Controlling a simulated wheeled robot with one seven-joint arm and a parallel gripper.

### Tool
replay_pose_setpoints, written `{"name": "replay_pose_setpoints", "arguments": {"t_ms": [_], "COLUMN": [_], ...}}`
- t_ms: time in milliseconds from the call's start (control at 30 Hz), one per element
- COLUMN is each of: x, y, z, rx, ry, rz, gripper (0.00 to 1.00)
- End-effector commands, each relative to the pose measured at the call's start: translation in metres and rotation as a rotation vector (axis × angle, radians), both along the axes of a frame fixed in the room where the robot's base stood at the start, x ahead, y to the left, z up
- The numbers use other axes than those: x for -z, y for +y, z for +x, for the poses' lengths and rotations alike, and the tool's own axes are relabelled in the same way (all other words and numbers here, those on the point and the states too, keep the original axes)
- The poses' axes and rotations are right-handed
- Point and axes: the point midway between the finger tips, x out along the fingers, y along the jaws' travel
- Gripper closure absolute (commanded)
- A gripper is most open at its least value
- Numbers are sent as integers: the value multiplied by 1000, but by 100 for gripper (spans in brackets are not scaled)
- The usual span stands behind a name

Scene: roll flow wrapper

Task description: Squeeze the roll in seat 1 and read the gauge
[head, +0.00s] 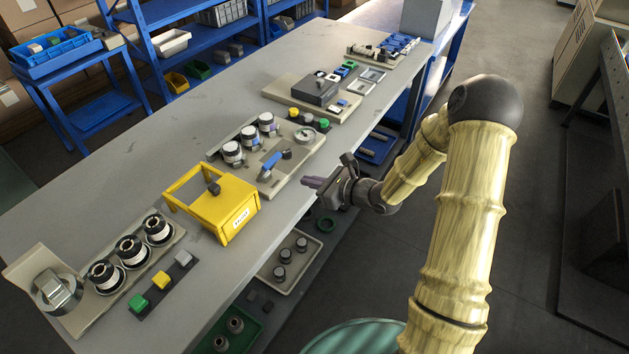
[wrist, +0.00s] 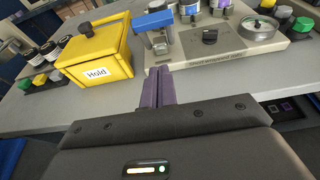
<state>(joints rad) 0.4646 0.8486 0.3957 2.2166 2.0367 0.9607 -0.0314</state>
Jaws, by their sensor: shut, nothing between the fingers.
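My gripper (head: 306,182) is shut and empty, at the bench's front edge by the middle station. Its purple fingers (wrist: 158,88) stand together in the wrist view, pointing at the beige station plate (wrist: 195,57). Three white-and-black rolls (head: 232,153) stand in a row on that plate; some carry blue or purple bands. A round gauge (head: 305,134) sits at the plate's right end and also shows in the wrist view (wrist: 258,26); its reading is too small to tell. A blue-handled lever (head: 271,160) and a black knob (wrist: 209,36) are in front. I cannot tell which seat is 1.
A yellow box (head: 232,215) with a black knob and a "Hold" label (wrist: 97,73) stands left of the plate. Another station with three rolls (head: 131,250) is nearer left. Coloured buttons (head: 308,117) and a grey box (head: 315,88) stand beyond. Bare grey bench (head: 110,185) lies behind the box.

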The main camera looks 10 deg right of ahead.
Motion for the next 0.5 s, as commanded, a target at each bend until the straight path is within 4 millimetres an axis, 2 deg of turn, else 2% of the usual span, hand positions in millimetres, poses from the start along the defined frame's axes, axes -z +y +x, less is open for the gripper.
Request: {"name": "replay_pose_setpoints", "arguments": {"t_ms": [300, 500], "x": [14, -1], "y": [44, 63], "z": [33, 48], "rx": [-3, -3], "ry": [-1, -2], "rz": [1, -1], "gripper": [100, 100]}}
